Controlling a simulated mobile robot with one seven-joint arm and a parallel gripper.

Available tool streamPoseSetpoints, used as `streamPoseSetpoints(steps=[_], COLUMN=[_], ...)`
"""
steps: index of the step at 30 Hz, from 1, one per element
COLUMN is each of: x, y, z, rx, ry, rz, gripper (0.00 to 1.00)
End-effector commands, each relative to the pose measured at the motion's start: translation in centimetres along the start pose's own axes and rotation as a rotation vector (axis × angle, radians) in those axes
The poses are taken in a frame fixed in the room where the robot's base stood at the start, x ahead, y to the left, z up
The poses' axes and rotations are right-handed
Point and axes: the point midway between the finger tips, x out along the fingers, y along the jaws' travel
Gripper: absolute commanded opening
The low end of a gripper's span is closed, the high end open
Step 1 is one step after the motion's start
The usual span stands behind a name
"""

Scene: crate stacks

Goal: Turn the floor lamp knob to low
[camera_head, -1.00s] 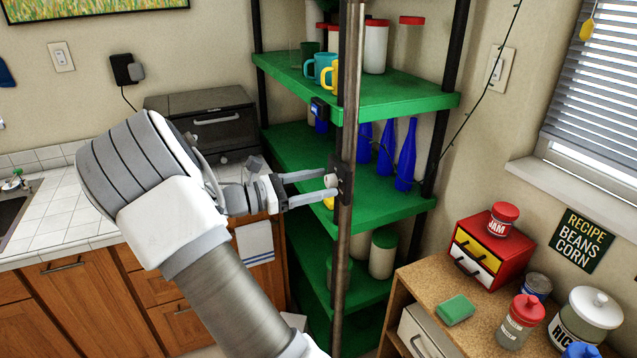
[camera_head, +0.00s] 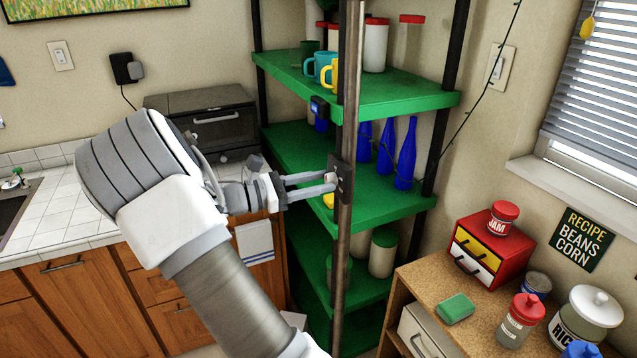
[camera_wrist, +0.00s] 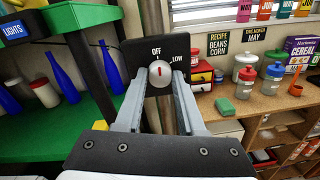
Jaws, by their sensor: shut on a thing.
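The floor lamp's metal pole (camera_head: 344,245) stands in front of the green shelves, with a dark plate (camera_head: 347,182) on it. In the wrist view the plate (camera_wrist: 136,50) reads OFF at the top and LOW to the upper right. The round silver knob (camera_wrist: 160,76) sits on the plate, and its red mark is nearly upright, toward OFF. My gripper (camera_head: 331,183) reaches in from the left and is shut on the knob. In the wrist view the gripper's fingers (camera_wrist: 160,84) lie on either side of the knob. In the head view the fingers mostly hide the knob.
Green shelves (camera_head: 400,212) with mugs, blue bottles and jars stand close behind the pole. A wooden cabinet (camera_head: 405,268) with a red drawer box (camera_head: 492,250) and jars is at the right. A tiled counter (camera_head: 75,205) is at the left.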

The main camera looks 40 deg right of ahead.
Motion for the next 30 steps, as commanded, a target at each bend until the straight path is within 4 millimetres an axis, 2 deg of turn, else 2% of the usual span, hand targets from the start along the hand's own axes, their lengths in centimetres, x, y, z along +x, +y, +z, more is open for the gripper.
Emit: streamPoseSetpoints(steps=[8,30], x=[-0.01,-0.03], y=[-0.08,-0.14], z=[-0.25,-0.32], rx=[0.153,0.809], ry=[0.005,0.038], rz=[-0.003,-0.008], gripper=[0.0,0.0])
